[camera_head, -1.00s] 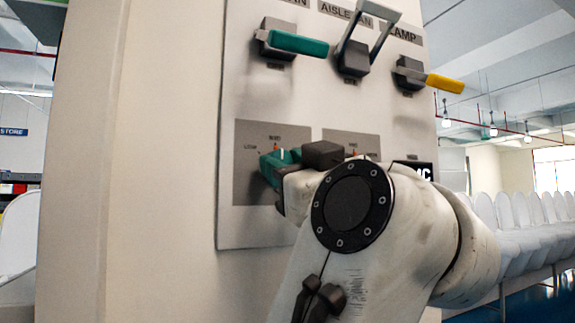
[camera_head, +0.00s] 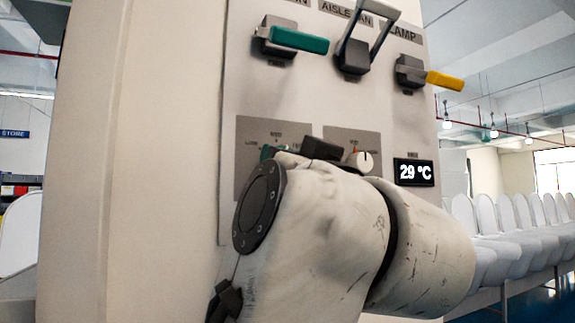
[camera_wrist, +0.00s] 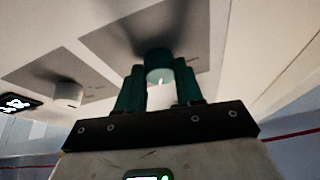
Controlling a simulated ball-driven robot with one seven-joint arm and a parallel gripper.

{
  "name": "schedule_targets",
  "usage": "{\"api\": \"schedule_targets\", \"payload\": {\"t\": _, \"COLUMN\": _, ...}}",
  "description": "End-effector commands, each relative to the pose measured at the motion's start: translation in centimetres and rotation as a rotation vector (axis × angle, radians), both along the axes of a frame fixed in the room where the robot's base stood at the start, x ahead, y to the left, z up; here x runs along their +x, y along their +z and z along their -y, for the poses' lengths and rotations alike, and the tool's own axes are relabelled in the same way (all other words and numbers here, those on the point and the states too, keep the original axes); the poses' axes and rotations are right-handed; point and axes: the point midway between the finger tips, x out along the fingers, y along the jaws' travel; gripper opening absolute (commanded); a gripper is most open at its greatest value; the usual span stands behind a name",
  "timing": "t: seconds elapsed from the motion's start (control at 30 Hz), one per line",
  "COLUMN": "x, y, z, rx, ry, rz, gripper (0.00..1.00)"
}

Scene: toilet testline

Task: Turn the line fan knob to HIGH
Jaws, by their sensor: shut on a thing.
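The line fan knob (camera_wrist: 158,62) is a dark teal cylinder on a grey plate, seen in the wrist view. My gripper (camera_wrist: 159,80) has its two dark green fingers on either side of the knob and is shut on it. In the head view, the grey dial plate (camera_head: 247,135) shows at the panel's lower left, with a bit of teal (camera_head: 267,152) at my gripper. My wrist hides most of that dial there, so the knob's pointer position cannot be read.
A white knob (camera_head: 361,161) sits on the right dial plate, close to my arm. A 29 °C display (camera_head: 414,172) is right of it. Above are a green lever (camera_head: 298,40), a raised grey lever (camera_head: 356,52) and a yellow lever (camera_head: 443,81). White toilets (camera_head: 500,225) line the right.

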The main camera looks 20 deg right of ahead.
Motion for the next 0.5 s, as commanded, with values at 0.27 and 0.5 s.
{"api": "schedule_targets", "payload": {"t": 0.27, "x": 0.04, "y": 0.03, "z": -0.4, "rx": 0.259, "ry": 0.003, "rz": -0.002, "gripper": 0.06}}
{"api": "schedule_targets", "payload": {"t": 0.5, "x": 0.01, "y": 0.14, "z": -0.49, "rx": 0.45, "ry": 0.004, "rz": -0.001, "gripper": 0.06}}
